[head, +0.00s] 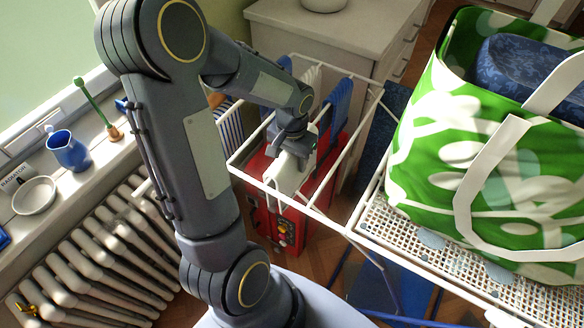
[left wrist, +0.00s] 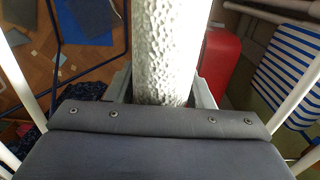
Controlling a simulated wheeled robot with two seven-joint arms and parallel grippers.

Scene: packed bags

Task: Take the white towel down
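The white towel (head: 289,172) hangs on the white wire drying rack (head: 318,213), in front of a red case. My left gripper (head: 293,146) has come down over the towel's upper part. In the left wrist view, the towel (left wrist: 166,45) is a bumpy white strip running up between the two grey fingers of my left gripper (left wrist: 163,92). The fingers stand wide apart, one on each side, with the towel filling the space between them. Whether they press on it cannot be told. The fingertips are partly hidden. My right gripper is not in view.
Blue cloths (head: 339,103) and a striped cloth (head: 230,128) hang nearby on the rack. The red case (head: 327,172) stands just beyond and below. A green-and-white bag (head: 470,140) fills the right. A radiator (head: 98,245) and a sill with a blue jug (head: 68,150) are at left.

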